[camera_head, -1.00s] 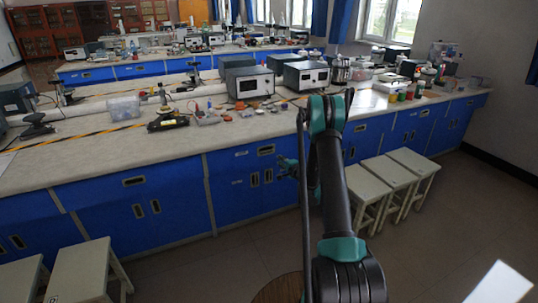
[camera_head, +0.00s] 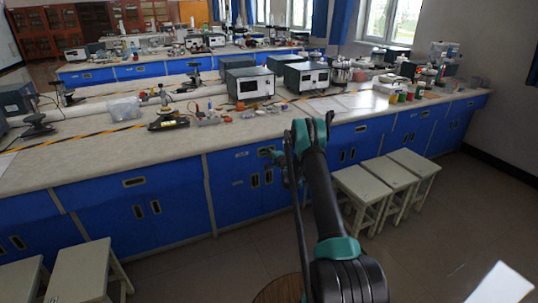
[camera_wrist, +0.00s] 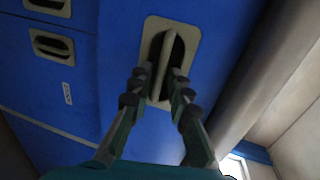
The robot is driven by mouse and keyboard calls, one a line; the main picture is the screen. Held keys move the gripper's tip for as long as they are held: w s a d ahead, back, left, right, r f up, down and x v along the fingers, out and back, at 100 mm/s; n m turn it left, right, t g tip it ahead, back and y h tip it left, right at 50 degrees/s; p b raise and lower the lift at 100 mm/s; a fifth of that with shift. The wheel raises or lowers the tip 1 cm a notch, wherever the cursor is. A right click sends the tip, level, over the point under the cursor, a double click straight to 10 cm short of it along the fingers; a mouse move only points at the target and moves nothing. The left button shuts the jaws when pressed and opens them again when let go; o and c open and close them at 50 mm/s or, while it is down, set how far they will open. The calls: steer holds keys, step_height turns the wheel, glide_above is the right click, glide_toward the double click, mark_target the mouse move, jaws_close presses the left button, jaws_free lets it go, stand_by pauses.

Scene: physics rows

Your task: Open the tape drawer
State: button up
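A blue drawer front (camera_head: 238,163) sits just under the countertop in the middle of the near bench. In the head view it looks flush with the cabinet. Its handle (camera_wrist: 162,58) is a beige recessed frame with a bar across a dark hollow, large in the wrist view. My gripper (camera_wrist: 160,76) has its two fingers at this handle, one on each side of the bar, with a gap between the fingers. Whether they touch the bar I cannot tell. In the head view my gripper (camera_head: 279,160) is small and partly hidden by my arm. No tape shows.
The countertop edge (camera_wrist: 245,85) runs close to the right of my gripper in the wrist view. Two cupboard handles (camera_wrist: 52,45) are on the left. Several stools (camera_head: 385,180) stand along the bench at right. The floor before the drawer is clear.

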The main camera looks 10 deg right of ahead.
steer(key=shift+w, duration=0.1)
jaws_close()
stand_by(0.4)
